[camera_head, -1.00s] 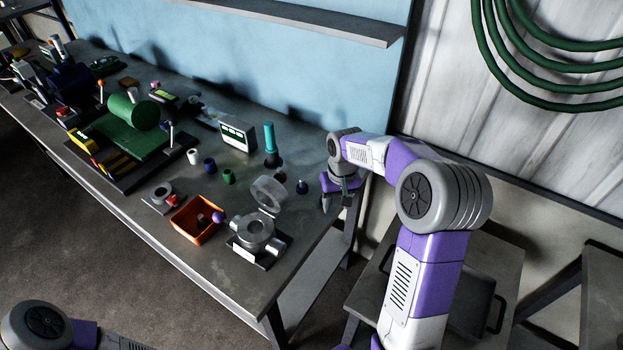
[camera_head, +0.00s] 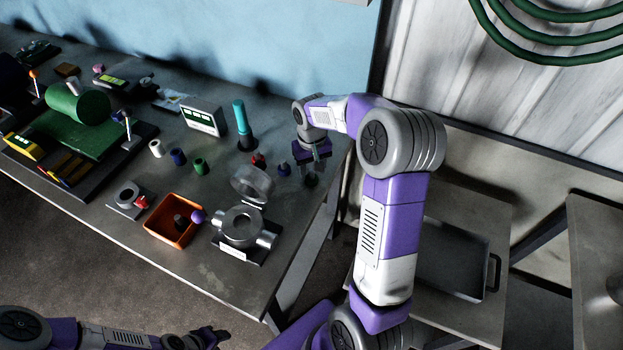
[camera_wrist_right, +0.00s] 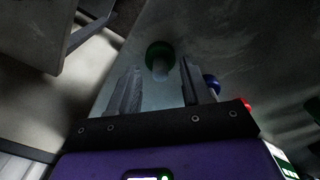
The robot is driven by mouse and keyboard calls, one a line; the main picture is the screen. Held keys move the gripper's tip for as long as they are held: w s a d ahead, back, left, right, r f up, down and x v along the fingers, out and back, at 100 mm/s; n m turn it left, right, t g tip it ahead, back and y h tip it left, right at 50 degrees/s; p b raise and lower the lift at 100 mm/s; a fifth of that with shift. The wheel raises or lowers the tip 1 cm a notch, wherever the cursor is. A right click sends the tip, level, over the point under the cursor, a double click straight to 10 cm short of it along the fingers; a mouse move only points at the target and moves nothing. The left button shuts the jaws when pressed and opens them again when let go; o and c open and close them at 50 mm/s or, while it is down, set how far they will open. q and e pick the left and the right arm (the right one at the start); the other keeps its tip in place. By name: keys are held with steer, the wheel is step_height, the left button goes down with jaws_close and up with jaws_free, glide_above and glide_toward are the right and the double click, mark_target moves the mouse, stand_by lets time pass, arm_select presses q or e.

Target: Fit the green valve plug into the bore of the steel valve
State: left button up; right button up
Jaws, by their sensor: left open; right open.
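The steel valve (camera_head: 265,238) stands near the table's front right corner, its round bore facing up. The green valve plug (camera_head: 311,181) stands upright near the table's right edge. It also shows in the right wrist view (camera_wrist_right: 159,52), a green head with a pale stem, beyond and between the two fingers. My right gripper (camera_head: 309,167) is open and points down just above the plug; whether it touches the plug cannot be told. My left gripper (camera_head: 212,337) is open and empty, low in front of the table.
A blue plug (camera_head: 284,169) and a red plug (camera_head: 258,160) stand left of the green one. A clear round cover (camera_head: 253,184) rises behind the valve. An orange bin (camera_head: 168,236) stands left of it. A teal-handled tool (camera_head: 241,122) stands farther back.

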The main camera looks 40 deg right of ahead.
jaws_close()
stand_by(0.4)
